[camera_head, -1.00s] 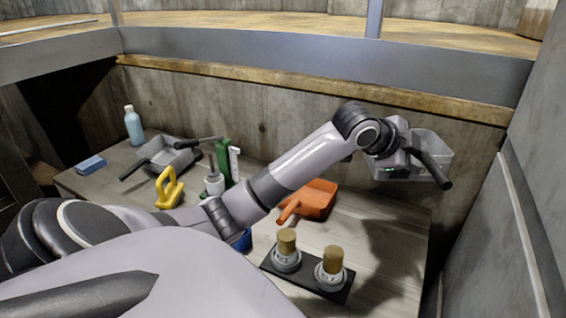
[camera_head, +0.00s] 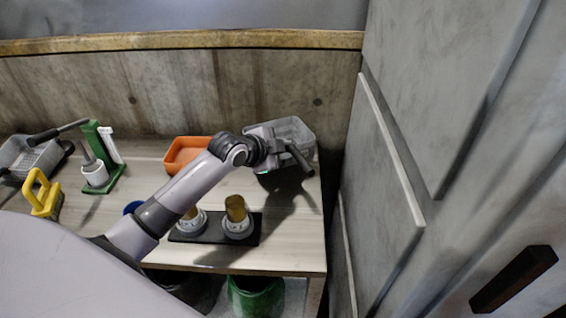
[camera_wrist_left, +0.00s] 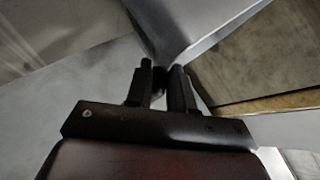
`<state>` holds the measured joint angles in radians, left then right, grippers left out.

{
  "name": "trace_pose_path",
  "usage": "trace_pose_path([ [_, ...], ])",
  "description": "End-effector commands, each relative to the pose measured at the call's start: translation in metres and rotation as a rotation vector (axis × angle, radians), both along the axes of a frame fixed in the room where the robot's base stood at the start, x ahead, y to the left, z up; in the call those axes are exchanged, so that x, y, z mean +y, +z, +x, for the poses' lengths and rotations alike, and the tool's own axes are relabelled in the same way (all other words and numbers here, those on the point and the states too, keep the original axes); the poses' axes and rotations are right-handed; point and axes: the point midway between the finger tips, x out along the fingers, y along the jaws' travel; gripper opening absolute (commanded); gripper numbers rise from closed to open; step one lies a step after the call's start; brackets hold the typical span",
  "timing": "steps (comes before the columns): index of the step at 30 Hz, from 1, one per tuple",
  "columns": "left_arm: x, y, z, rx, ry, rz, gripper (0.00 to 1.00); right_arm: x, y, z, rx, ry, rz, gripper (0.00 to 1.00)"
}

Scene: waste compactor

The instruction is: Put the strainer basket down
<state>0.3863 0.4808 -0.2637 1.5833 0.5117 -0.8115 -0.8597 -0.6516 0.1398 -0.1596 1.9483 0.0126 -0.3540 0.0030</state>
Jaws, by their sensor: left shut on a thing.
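A light grey strainer basket (camera_head: 296,131) with a black handle (camera_head: 299,160) is at the back right corner of the table in the head view. My left gripper (camera_head: 282,150) is shut on the strainer basket at its handle side; the wrist partly hides the grip. A dark shadow lies on the table in front of and below it. I cannot tell whether its base touches the tabletop. In the left wrist view the two dark fingers (camera_wrist_left: 160,85) are close together, and what lies between them is hard to make out. My right gripper is not in view.
An orange scoop (camera_head: 187,155) lies left of the basket. A black base with two knobbed fittings (camera_head: 237,218) stands in front. A green stand (camera_head: 104,160), a yellow-handled tool (camera_head: 43,195) and another grey basket (camera_head: 36,158) are at left.

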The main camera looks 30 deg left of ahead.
Motion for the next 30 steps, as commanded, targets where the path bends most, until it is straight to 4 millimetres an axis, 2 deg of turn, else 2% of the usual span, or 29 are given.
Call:
trace_pose_path([
  [4,0.000,-0.023,0.000,0.002,0.001,-0.001,0.00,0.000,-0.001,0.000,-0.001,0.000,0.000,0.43],
  [8,0.000,-0.037,0.000,-0.001,0.001,-0.001,0.00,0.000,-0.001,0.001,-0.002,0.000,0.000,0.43],
  [19,0.000,-0.042,0.000,-0.002,0.000,0.001,0.00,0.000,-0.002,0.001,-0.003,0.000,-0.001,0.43],
  [20,0.000,-0.043,-0.001,0.001,0.000,0.000,0.29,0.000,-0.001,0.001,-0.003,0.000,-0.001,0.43],
  [21,0.000,-0.043,-0.001,0.002,0.001,0.000,0.42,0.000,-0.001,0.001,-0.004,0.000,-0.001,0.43],
  [22,0.000,-0.043,-0.001,0.002,0.001,0.000,0.49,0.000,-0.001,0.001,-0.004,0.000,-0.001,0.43],
  [30,0.000,-0.042,0.000,0.002,0.001,0.000,0.49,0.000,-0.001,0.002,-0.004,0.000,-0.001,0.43],
])
